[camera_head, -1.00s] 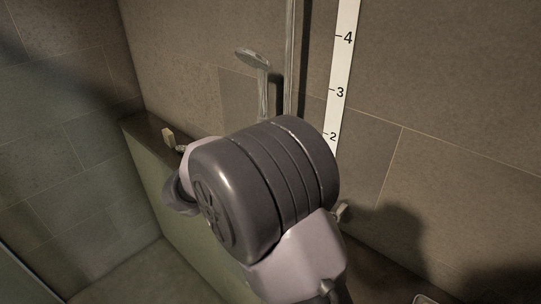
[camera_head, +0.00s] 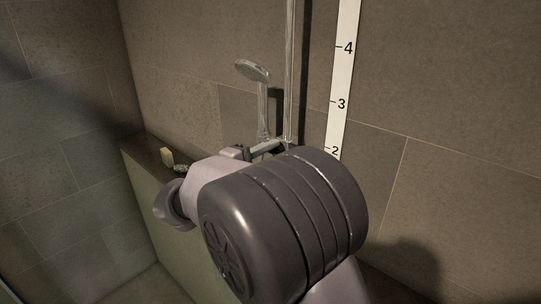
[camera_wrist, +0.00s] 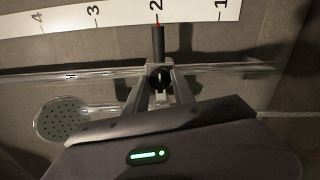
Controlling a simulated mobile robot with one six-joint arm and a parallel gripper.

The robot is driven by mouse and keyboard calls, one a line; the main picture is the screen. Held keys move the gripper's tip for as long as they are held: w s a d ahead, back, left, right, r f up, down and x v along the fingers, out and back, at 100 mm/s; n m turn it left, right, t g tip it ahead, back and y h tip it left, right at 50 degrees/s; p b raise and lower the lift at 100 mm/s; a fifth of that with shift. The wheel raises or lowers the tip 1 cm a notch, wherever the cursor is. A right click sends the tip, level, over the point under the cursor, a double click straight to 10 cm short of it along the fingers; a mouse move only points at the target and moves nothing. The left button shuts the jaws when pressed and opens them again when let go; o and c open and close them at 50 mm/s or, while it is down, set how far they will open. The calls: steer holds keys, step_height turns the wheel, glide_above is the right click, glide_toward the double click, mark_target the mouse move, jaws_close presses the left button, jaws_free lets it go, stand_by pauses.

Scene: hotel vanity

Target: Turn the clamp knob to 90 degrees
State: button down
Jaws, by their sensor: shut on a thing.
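The clamp knob (camera_wrist: 157,79) is a small dark round knob on the chrome shower rail (camera_wrist: 95,76). In the wrist view my gripper (camera_wrist: 160,75) has its two fingers closed on either side of the knob. A dark pointer (camera_wrist: 158,42) with a red tip stands out from the clamp, with its tip by the 2 on the white scale strip (camera_wrist: 118,14). The knob's turn angle cannot be read. In the head view my arm hides most of the clamp and knob. The rail (camera_head: 290,70) and scale strip (camera_head: 343,80) show upright there.
The hand shower (camera_head: 252,71) hangs left of the rail, and its round head (camera_wrist: 62,118) shows in the wrist view. Tiled walls stand behind and to the left. The right wall area is bare.

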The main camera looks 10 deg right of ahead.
steer(key=c, duration=1.1)
jaws_free()
steer(key=shift+o, duration=0.2)
steer(key=shift+a, duration=0.1)
steer(key=p+v, duration=0.2)
steer(key=v, duration=1.5)
steer(key=shift+s, duration=0.15)
steer(key=shift+r, duration=0.1)
